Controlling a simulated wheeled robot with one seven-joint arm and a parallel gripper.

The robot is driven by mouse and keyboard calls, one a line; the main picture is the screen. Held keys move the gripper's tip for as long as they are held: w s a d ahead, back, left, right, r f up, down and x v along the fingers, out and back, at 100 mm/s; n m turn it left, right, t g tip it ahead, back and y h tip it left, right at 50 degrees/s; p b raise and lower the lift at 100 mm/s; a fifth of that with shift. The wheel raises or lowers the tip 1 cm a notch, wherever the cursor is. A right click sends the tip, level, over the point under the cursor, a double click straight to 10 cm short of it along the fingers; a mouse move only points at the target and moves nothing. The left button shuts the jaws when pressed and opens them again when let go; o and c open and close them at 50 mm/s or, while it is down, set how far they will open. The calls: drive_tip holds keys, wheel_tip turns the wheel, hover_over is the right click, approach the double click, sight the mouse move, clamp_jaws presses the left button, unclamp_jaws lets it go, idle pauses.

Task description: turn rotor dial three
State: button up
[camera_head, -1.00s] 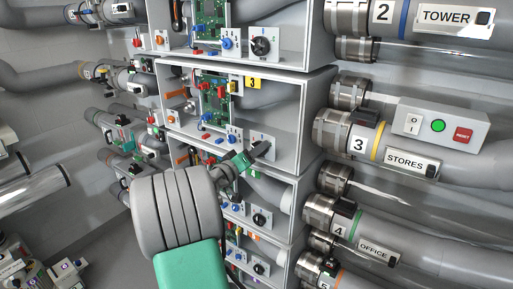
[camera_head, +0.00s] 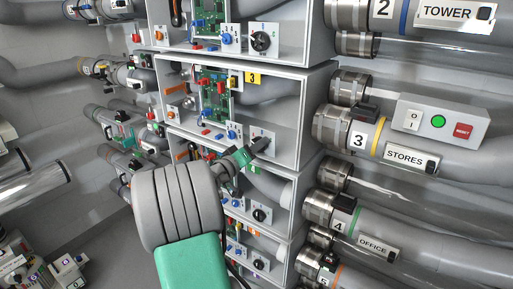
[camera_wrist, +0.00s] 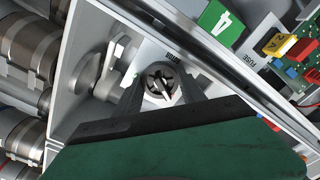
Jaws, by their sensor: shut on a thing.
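Rotor dial three is a round knob (camera_wrist: 160,80) with a light pointer line, on a pale plate (camera_head: 264,136) inside the box with the yellow "3" label (camera_head: 254,78). My gripper (camera_wrist: 160,92) has a dark finger on either side of the dial and is shut on it. In the head view my gripper (camera_head: 256,147) reaches into the lower right of box three and hides most of the dial. The dial's face shows between the fingers in the wrist view.
Box four with its dial (camera_head: 259,215) is just below, and its green "4" label (camera_wrist: 219,20) shows in the wrist view. A circuit board (camera_head: 214,92) and blue switches (camera_head: 233,131) sit left of the dial. The box's right wall (camera_head: 314,115) is close to my gripper.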

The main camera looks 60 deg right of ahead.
drive_tip(key=shift+f+b, duration=0.1)
drive_tip(key=shift+b, duration=0.4)
drive_tip(key=m+b, duration=1.1)
drive_tip(key=b, duration=1.1)
drive_tip(key=shift+m, duration=0.4)
drive_tip(key=shift+b, duration=0.3)
drive_tip(key=o, duration=1.1)
